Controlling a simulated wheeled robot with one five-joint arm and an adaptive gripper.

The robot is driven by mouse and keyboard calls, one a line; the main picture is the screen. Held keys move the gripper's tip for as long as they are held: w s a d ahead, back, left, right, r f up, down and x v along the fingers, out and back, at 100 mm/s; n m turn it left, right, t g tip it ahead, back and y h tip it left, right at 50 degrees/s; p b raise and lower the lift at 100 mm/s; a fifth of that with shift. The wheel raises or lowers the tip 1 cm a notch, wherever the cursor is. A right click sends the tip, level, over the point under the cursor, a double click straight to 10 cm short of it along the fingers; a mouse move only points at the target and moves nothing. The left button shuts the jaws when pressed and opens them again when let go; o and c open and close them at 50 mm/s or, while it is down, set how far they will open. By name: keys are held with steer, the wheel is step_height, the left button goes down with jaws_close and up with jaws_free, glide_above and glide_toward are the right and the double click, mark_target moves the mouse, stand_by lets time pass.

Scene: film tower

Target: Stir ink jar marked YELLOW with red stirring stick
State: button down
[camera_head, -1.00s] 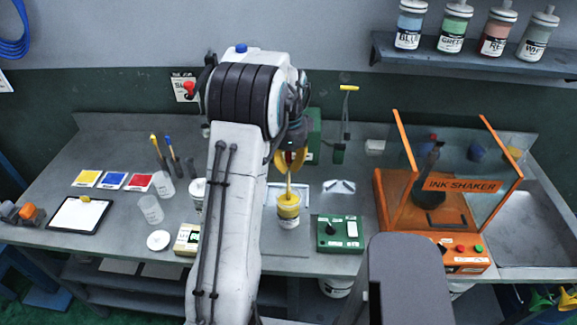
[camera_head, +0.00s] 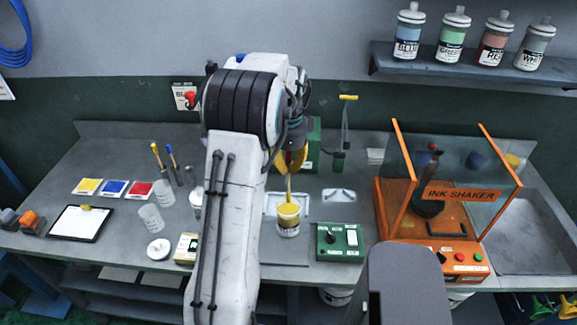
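An open ink jar (camera_head: 288,226) with yellow ink in its mouth and a white label stands on the bench, right of my forearm. The label is too small to read. My gripper (camera_head: 291,162), with yellow fingers, is above the jar and seems closed around a thin stick (camera_head: 289,186). A little red shows at the fingers; the lower stick looks yellow. The stick runs down, nearly upright, into the jar's mouth, and its lower end is hidden. The gripper stays clear above the rim.
A green control box (camera_head: 339,242) stands close right of the jar. The orange INK SHAKER (camera_head: 461,196) with clear panels is farther right. Left of my arm are clear cups (camera_head: 151,217), colour cards (camera_head: 114,188) and a clipboard (camera_head: 76,223). Ink bottles (camera_head: 451,38) stand on the wall shelf.

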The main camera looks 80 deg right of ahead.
stand_by(0.4)
steer(key=shift+r, duration=2.5)
steer(key=shift+w, duration=0.1)
